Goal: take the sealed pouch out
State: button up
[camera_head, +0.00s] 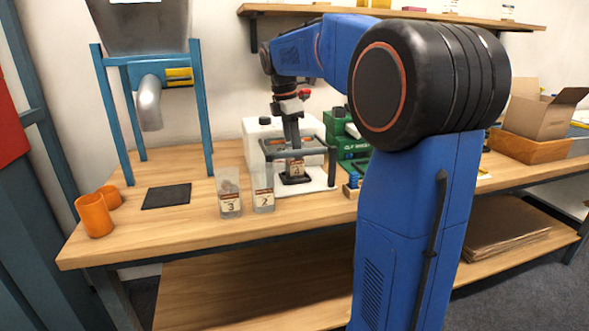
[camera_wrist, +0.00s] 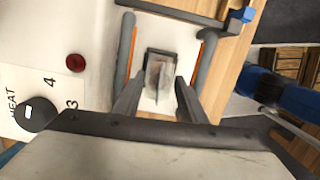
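A small clear pouch with a brown-and-white label (camera_head: 297,168) stands in a dark holder (camera_head: 295,180) on the white sealing machine (camera_head: 318,181). In the wrist view, the pouch (camera_wrist: 158,74) is seen from above, between two grey bars with orange inner strips (camera_wrist: 126,50), which are apart. My gripper (camera_head: 295,150) reaches down over the machine from above. In the wrist view, my gripper (camera_wrist: 159,88) has its two fingers spread, one on each side of the pouch, with gaps visible. Whether the pouch top is sealed cannot be told.
Two clear pouches, labelled 3 (camera_head: 230,204) and 2 (camera_head: 263,198), stand left of the machine. Two orange cups (camera_head: 95,214), a dark mat (camera_head: 167,196) and a hopper on a blue frame (camera_head: 104,110) are farther left. A green machine (camera_head: 338,127) stands behind right.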

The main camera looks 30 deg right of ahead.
aim_at(297, 162)
jog(key=shift+d+f, duration=0.2)
jog(key=shift+f, duration=0.75)
jog(key=shift+d+f, duration=0.15)
jog(key=shift+f, duration=0.85)
jog(key=shift+d+f, duration=0.2)
jog(key=shift+f, duration=0.75)
jog(key=c, duration=0.8)
